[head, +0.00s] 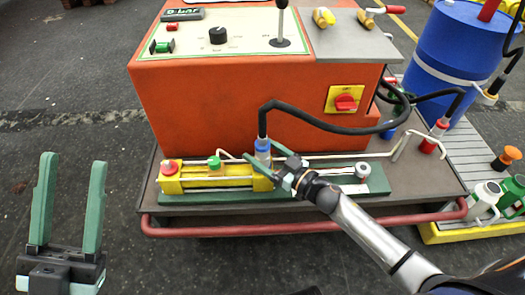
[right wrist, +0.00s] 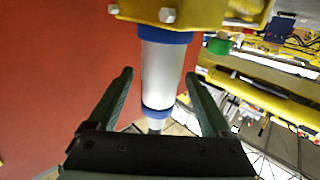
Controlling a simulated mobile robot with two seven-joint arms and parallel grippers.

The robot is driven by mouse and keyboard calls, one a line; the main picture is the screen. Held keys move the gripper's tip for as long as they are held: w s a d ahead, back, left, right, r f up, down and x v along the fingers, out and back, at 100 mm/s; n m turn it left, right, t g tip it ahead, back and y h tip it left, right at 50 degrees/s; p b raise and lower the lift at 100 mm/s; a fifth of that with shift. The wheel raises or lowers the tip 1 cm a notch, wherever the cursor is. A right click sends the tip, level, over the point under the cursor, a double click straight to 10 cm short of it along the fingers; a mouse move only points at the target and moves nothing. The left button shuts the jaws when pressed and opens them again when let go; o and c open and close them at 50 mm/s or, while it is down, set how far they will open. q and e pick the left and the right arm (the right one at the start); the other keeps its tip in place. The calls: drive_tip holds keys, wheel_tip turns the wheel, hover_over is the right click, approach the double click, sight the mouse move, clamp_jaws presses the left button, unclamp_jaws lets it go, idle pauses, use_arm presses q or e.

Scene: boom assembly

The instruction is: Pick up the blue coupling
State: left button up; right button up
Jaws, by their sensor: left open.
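The blue coupling (head: 262,146) stands upright at the right end of the yellow block (head: 215,178), with a black hose rising from its top. In the right wrist view the coupling (right wrist: 163,72) is a silver cylinder with blue bands. My right gripper (head: 258,150) is at the coupling. In the right wrist view my right gripper (right wrist: 159,73) is open, with one finger on each side of the coupling and visible gaps. My left gripper (head: 73,160) is open and empty over the floor at the lower left, well away from the coupling.
The orange cabinet (head: 230,95) stands right behind the coupling. The black hose (head: 330,118) arches right towards a red-based fitting (head: 432,140). A red rail (head: 250,226) runs along the front edge. A blue drum (head: 455,55) stands at right. The floor at left is clear.

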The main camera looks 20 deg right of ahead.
clamp_jaws()
idle(0.5)
drive_tip(key=shift+r, duration=0.1)
